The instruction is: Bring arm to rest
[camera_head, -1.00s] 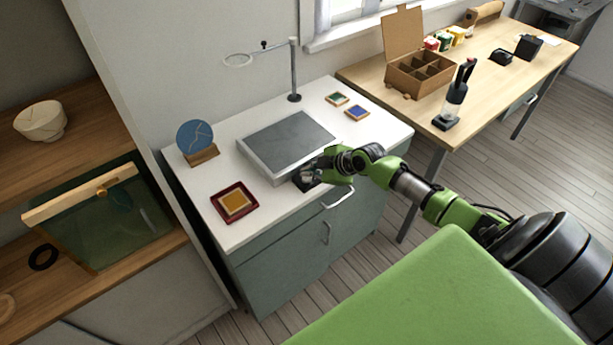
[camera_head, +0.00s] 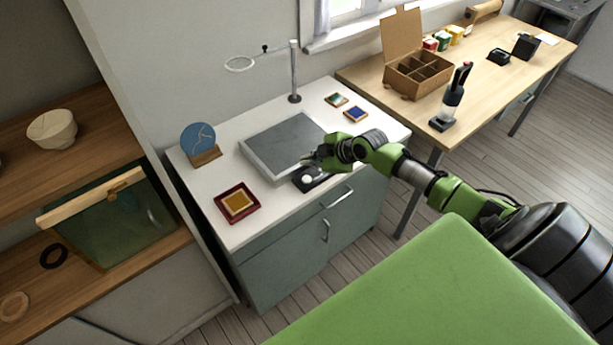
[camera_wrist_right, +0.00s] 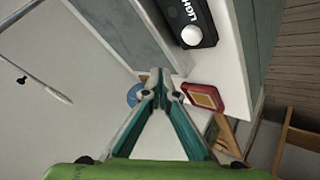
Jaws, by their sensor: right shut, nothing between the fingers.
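My right arm reaches in from the right in the head view. Its gripper (camera_head: 312,160) is over the front right part of the white cabinet top, near the grey panel's front right corner. In the right wrist view the two fingers of this gripper (camera_wrist_right: 160,88) meet at their tips, shut and empty. A black box with a white round knob (camera_head: 307,179) lies on the cabinet top just below the gripper; the wrist view shows it with letters reading "LIGH" (camera_wrist_right: 192,36). My left gripper is in neither view.
The grey panel (camera_head: 285,140) lies on the white cabinet. A red tray with a gold square (camera_head: 238,203) and a blue disc on a wooden stand (camera_head: 199,140) are to its left. A ring stand (camera_head: 294,75) rises behind. A divided box (camera_head: 420,75) is on the wooden table.

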